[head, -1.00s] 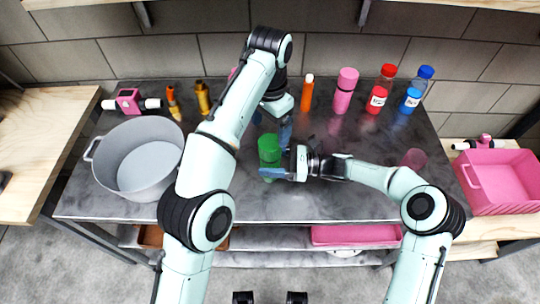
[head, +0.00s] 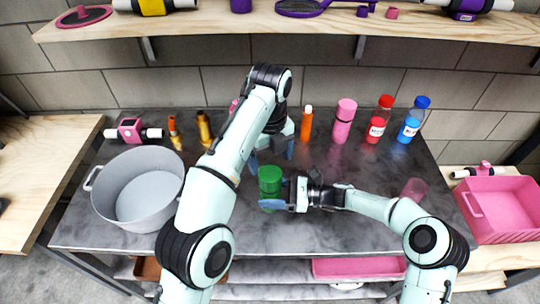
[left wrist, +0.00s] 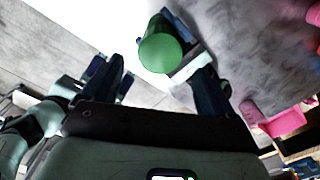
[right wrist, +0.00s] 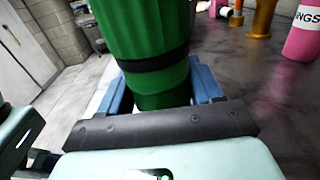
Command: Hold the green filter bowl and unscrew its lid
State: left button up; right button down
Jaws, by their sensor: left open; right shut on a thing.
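The green filter (head: 270,180) stands upright near the middle of the grey table. In the right wrist view a black band divides its wide upper part (right wrist: 145,30) from the narrower part below (right wrist: 162,98). My right gripper (head: 272,204) is shut on the filter low down, below the band, from the front right. My left gripper (head: 271,155) is open, its fingers spread, just behind and above the filter. In the left wrist view the round green top (left wrist: 162,52) shows beyond its fingers, nearer the right finger. The left fingers do not visibly grip it.
A grey pot (head: 140,190) stands left on the table (head: 345,225). Orange bottle (head: 307,122), pink bottle (head: 344,120), red-capped bottle (head: 380,118) and blue-capped bottle (head: 414,118) line the back. A pink crate (head: 500,205) is at right. A wooden shelf (head: 300,27) hangs above.

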aim_at(270, 173)
pick_arm(q)
jog(key=shift+m, duration=0.6)
jog(key=shift+f, duration=4)
